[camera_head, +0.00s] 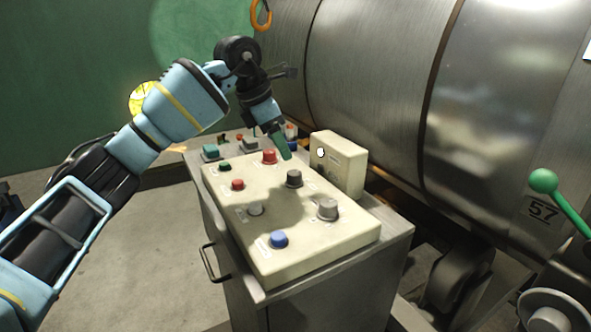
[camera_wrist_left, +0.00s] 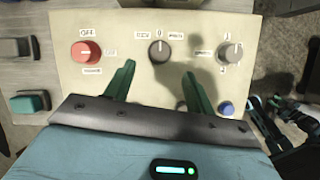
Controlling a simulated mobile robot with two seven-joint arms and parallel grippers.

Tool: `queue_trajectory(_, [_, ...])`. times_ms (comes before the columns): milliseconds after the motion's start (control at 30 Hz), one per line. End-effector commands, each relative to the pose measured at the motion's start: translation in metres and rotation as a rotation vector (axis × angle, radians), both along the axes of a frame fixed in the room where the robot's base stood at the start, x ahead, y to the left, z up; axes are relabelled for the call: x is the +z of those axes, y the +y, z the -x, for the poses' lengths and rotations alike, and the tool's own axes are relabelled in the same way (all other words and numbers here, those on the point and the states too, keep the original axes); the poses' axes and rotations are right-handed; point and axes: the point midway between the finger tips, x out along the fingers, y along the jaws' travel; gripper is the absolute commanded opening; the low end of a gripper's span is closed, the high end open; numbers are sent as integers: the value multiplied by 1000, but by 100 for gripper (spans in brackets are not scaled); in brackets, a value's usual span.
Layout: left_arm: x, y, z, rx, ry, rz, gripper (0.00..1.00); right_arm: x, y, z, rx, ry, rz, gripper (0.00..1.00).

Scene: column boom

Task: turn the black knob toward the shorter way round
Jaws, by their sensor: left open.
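The black knob (camera_head: 294,178) looks dark grey and stands on the sloped cream control panel (camera_head: 228,205), between a red knob and a lighter grey knob. In the left wrist view the black knob (camera_wrist_left: 159,50) is at the top middle, with a 0 label above it and labels on both sides. My left gripper (camera_head: 282,145) has green fingers and hangs just above and behind the knob. In the left wrist view its fingers (camera_wrist_left: 159,71) are apart, one to either side below the knob, with nothing between them.
The red knob (camera_head: 269,156) and grey knob (camera_head: 327,208) flank it. A blue button (camera_head: 279,239) and several other buttons sit nearby. A cream box (camera_head: 338,163) rises behind the panel. A large metal drum (camera_head: 380,90) stands close behind. Floor (camera_head: 130,260) is clear at left.

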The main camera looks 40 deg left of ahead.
Motion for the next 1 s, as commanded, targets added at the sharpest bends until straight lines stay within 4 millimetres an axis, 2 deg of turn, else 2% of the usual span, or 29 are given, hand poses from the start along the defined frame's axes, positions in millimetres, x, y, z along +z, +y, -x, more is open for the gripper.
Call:
queue_trajectory(500, [-63, -13, -22, -1, 3, 0, 55, -7, 2, -2, -8, -3, -4, 36])
queue_trajectory(667, [-70, -15, -25, -1, 2, 1, 55, -7, 2, -5, -9, -9, -4, 36])
queue_trajectory(933, [-71, -15, -25, -2, 1, 1, 55, -6, 2, -6, -8, -11, -4, 36])
queue_trajectory(1000, [-71, -15, -25, -2, 1, 1, 46, -6, 2, -6, -8, -10, -4, 36])
